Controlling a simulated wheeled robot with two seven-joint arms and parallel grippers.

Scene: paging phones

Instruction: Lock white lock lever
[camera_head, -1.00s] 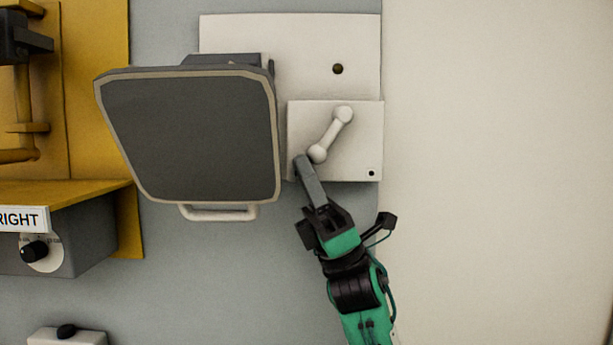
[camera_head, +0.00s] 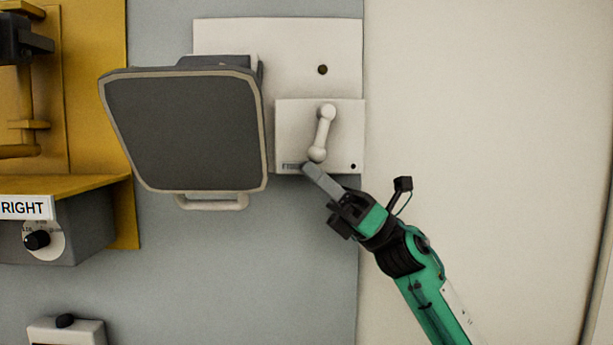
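The white lock lever (camera_head: 322,133) is mounted on a white plate (camera_head: 345,130) on the wall, right of the dark panel. It hangs almost upright, its lower knob slightly left of its upper pivot. My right gripper (camera_head: 310,170) reaches up from the lower right, its grey fingertips just below the lower knob. They look very close to the knob; whether they touch it I cannot tell. The fingers appear together, with nothing seen between them. A small label shows at the plate's lower left, beside the fingertips. My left gripper is out of view.
A large dark panel with a pale rim and handle (camera_head: 187,130) juts out close to the left of the lever. A yellow shelf (camera_head: 70,187) and a box with a black knob (camera_head: 37,240) are further left. The wall at right is bare.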

